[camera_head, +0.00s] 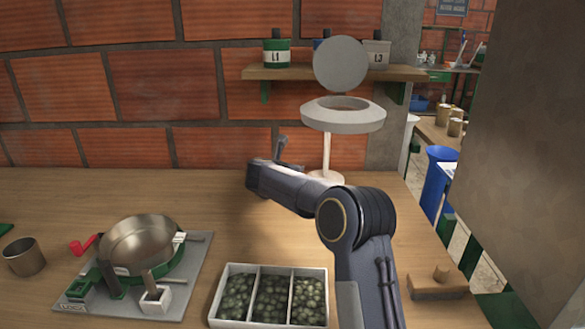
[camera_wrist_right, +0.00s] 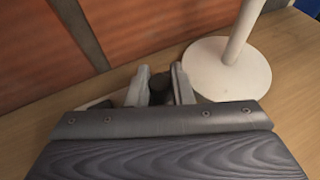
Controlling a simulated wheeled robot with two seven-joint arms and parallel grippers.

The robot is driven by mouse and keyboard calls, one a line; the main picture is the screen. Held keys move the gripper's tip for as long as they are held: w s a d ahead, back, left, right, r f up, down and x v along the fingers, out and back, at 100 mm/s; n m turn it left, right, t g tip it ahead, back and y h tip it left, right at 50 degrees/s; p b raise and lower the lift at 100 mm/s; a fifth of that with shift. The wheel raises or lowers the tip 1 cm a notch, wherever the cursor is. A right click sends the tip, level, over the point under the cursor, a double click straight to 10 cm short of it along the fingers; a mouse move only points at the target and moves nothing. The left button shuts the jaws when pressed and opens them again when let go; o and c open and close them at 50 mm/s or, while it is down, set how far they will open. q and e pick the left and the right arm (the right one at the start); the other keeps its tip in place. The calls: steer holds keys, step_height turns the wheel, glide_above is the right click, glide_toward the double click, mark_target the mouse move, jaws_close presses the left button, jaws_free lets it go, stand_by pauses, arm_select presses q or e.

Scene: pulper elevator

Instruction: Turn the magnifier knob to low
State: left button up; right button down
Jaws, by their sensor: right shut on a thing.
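The magnifier stands at the back of the table, with a white ring-shaped head (camera_head: 343,114), a round grey disc (camera_head: 340,64) above it and a thin post on a round base (camera_wrist_right: 228,70). My right gripper (camera_wrist_right: 158,80) is low, just left of the post. Its fingers are shut on a small dark round piece, which appears to be the magnifier knob (camera_wrist_right: 160,88). The knob's marking and setting cannot be read. In the head view my right arm hides most of the knob area. My left gripper is out of view.
A three-part white tray (camera_head: 216,311) of dark green pieces lies at the front. A metal pan (camera_head: 138,243) on a grey base, a red-handled part (camera_head: 84,245) and a metal cup (camera_head: 24,257) are at left. A shelf (camera_head: 262,73) with cans hangs behind; a brick wall closes the back.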

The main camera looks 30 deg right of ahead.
steer(key=shift+m+g+h+p, duration=0.8)
steer(key=shift+m+g+p, duration=0.65)
steer(key=shift+m+g, duration=0.2)
steer(key=c, duration=1.3)
jaws_free()
steer(key=v, duration=0.7)
steer(key=shift+a+r, duration=0.15)
steer(key=shift+a, duration=0.25)
